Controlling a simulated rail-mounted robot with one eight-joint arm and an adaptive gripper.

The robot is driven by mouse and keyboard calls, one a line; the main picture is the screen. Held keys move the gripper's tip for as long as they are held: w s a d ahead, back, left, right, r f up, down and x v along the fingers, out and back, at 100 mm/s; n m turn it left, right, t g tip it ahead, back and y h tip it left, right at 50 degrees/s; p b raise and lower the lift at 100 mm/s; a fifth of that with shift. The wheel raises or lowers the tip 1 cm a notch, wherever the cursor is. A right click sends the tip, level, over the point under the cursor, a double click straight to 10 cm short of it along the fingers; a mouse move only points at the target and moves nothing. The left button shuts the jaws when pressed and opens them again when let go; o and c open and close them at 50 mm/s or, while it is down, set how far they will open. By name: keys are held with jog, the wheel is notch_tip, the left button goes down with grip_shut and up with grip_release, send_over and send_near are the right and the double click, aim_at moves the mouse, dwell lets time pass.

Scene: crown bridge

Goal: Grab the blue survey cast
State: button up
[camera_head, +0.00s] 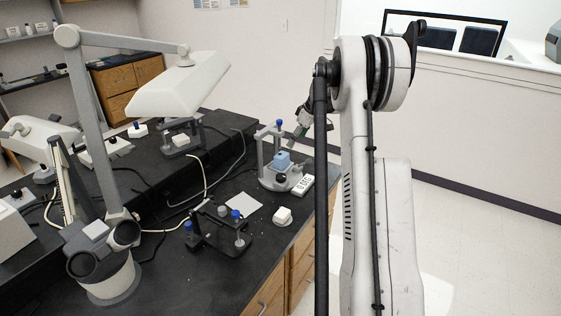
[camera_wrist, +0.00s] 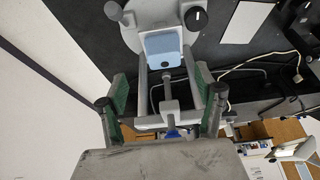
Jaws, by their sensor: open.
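The blue survey cast looks like a light blue block (camera_head: 282,160) on a grey round-based stand (camera_head: 266,176) with uprights and a blue-topped knob. In the wrist view the blue block (camera_wrist: 164,62) lies upper centre, beyond my fingertips, with a dark round spot on its face. My gripper (camera_wrist: 161,82) is open, its green-padded fingers spread left and right of the stand's grey bars. Nothing is held between them. In the head view my gripper (camera_head: 302,124) shows small, above and behind the stand, partly hidden by my arm.
A white labelled block (camera_head: 303,185) sits right of the stand. A black fixture with blue knobs (camera_head: 218,230), a pale card (camera_head: 244,205) and a small white piece (camera_head: 282,216) stand nearer. A large lamp (camera_head: 180,85) overhangs the bench left. Cables cross the dark benchtop.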

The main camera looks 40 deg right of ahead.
aim_at(286, 158)
jog(key=x, duration=1.3)
jog(key=shift+w+a+f+p, duration=0.1)
jog(key=shift+a+f+p, duration=0.15)
jog(key=shift+p, duration=0.1)
jog(key=shift+r, duration=0.1)
jog(key=c, duration=1.2)
